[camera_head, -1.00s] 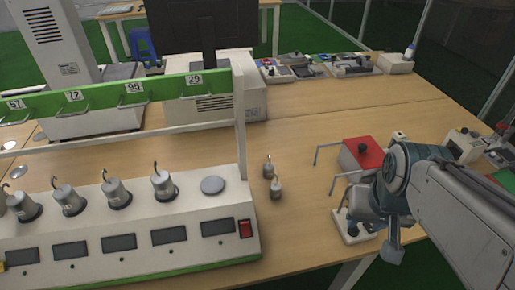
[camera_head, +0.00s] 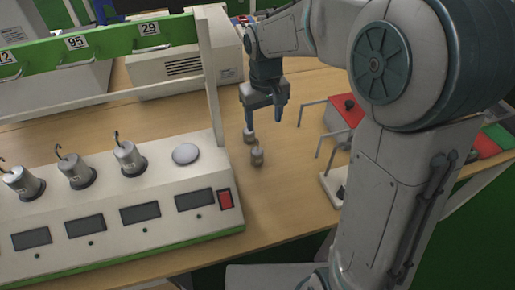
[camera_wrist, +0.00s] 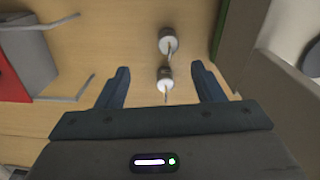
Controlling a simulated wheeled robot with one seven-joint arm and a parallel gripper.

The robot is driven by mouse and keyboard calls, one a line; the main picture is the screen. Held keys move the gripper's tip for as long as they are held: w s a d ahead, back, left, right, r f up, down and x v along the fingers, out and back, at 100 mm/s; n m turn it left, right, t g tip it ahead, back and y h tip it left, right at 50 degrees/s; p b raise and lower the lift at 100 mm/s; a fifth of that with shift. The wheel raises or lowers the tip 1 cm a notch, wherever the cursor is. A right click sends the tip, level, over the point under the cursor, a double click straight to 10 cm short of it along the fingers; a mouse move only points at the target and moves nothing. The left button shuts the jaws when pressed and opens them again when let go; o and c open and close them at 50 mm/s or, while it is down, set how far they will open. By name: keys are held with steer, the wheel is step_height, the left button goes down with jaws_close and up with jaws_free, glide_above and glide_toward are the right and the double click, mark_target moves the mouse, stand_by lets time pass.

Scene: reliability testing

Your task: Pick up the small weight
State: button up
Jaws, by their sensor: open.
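Two small metal weights stand on the wooden table (camera_head: 290,197) to the right of the white test machine. In the head view the rear weight (camera_head: 249,136) is just below my gripper (camera_head: 264,112), and the front weight (camera_head: 257,156) is a little nearer the camera. In the wrist view one weight (camera_wrist: 165,74) lies between the fingertips in the picture, and the other weight (camera_wrist: 167,42) is just past them. My gripper (camera_wrist: 160,78) is open and empty above the weights, pointing down.
The white test machine (camera_head: 165,245) holds several larger hooked weights and an empty round pad (camera_head: 186,153). A red-topped box (camera_head: 346,110) with metal rods stands right of the weights. A white device (camera_head: 180,67) stands behind.

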mark_target(257, 149)
steer(key=f, duration=0.3)
steer(key=a+f, duration=0.1)
steer(key=f, duration=0.2)
steer(key=w+f+b, duration=0.1)
steer(key=f, duration=0.3)
steer(key=shift+w+a, duration=0.1)
steer(key=shift+a, duration=0.05)
steer(key=f, duration=0.5)
steer(key=shift+a, duration=0.2)
jaws_close()
